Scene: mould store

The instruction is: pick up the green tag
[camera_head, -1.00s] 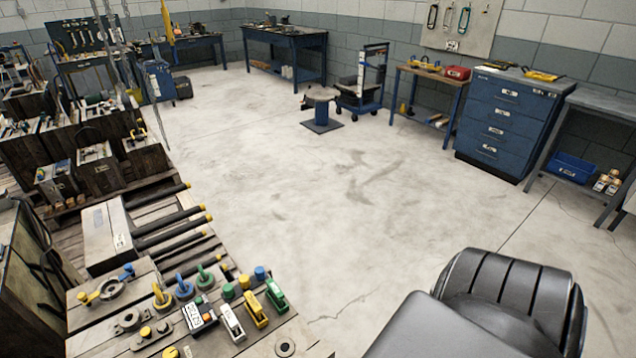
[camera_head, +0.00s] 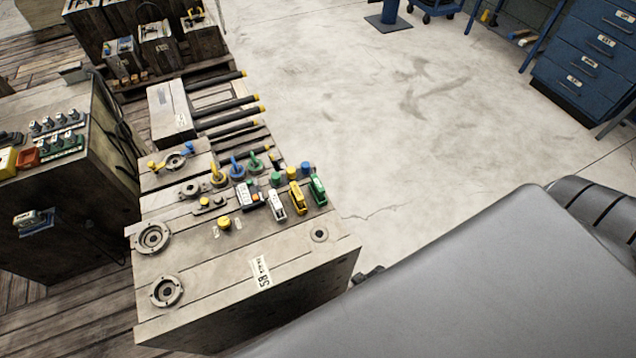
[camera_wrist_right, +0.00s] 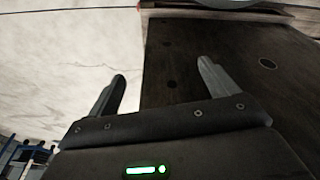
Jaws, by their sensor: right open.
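The green tag (camera_head: 317,190) stands at the right end of a short row of tags on top of a wooden mould block (camera_head: 215,265), near its far right edge. A yellow tag (camera_head: 296,198) and a white tag (camera_head: 275,207) stand just left of it. In the right wrist view my right gripper (camera_wrist_right: 160,85) is open and empty, its two fingers apart beside a dark side face of a block (camera_wrist_right: 220,75). The green tag does not show in that view. My left gripper is not in view.
Yellow, blue and green knobbed pieces (camera_head: 236,168) stand close behind the tags, with a labelled black-and-white device (camera_head: 246,195) to their left. Another mould block (camera_head: 70,190) stands at the left. Open concrete floor (camera_head: 400,110) lies to the right.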

